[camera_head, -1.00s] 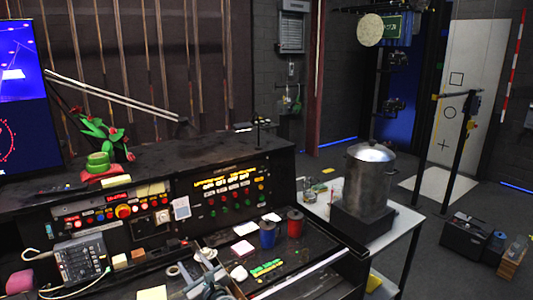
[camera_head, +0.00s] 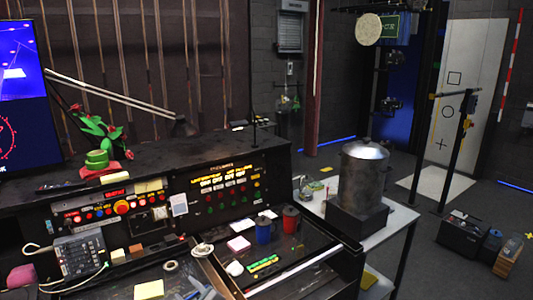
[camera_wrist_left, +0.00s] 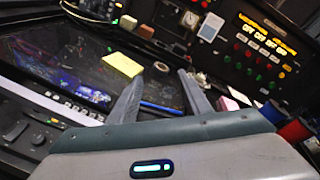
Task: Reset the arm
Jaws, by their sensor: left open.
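My left gripper (camera_head: 203,288) shows only in part at the bottom edge of the head view, over the front of the black console (camera_head: 228,157). In the left wrist view its two grey fingers (camera_wrist_left: 160,84) are spread apart with nothing between them. A yellow sticky note (camera_wrist_left: 123,64) lies beyond the left finger on the desk surface, and it also shows in the head view (camera_head: 149,289). The console panel has a row of coloured buttons, with a large red one (camera_head: 121,207) on a yellow base. My right gripper is not in view.
A blue spool (camera_head: 263,230) and a red spool (camera_head: 291,220) stand on the console's right side. A small mixer box (camera_head: 79,257) is at the left. A large metal pot (camera_head: 366,175) stands on a side table. Loose pads and tape lie near the gripper.

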